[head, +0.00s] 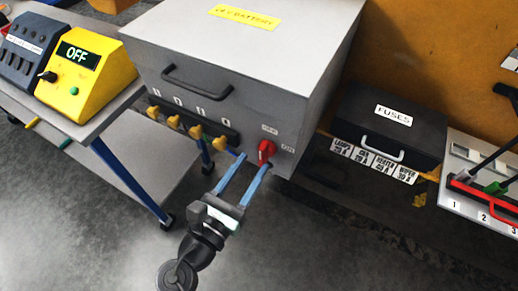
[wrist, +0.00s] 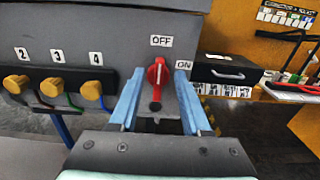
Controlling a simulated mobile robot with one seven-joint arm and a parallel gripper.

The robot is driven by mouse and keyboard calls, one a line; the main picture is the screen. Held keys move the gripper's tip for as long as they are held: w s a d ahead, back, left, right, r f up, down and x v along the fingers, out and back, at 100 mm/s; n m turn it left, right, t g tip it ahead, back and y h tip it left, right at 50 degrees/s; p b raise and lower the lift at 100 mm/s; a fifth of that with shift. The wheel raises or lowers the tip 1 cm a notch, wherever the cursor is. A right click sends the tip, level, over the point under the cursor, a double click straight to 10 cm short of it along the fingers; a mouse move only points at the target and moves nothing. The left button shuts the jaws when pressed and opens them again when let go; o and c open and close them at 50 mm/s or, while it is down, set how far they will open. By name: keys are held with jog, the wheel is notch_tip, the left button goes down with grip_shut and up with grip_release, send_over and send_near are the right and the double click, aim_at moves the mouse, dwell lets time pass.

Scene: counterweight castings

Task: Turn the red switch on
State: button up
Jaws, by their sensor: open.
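The red switch (head: 266,150) is on the front face of the grey battery box (head: 220,50), near its lower right corner. In the wrist view the red switch (wrist: 157,73) has its pointer upright, toward the OFF label (wrist: 161,41); the ON label (wrist: 183,65) is to its upper right. My gripper (head: 249,172) is open, its two blue fingers reaching toward the box face. In the wrist view my gripper (wrist: 157,98) has one finger on each side of the switch, with gaps between. Whether the fingertips reach the knob's depth I cannot tell.
Yellow knobs (wrist: 53,87) on a black strip are left of the switch. A black FUSES box (head: 386,125) stands to the right. A yellow box reading OFF (head: 88,75) sits on a bench at left. The floor in front is clear.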

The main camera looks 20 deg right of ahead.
aim_at(260, 153)
jog(key=shift+x, duration=2.15)
jog(key=shift+c, duration=0.3)
grip_shut()
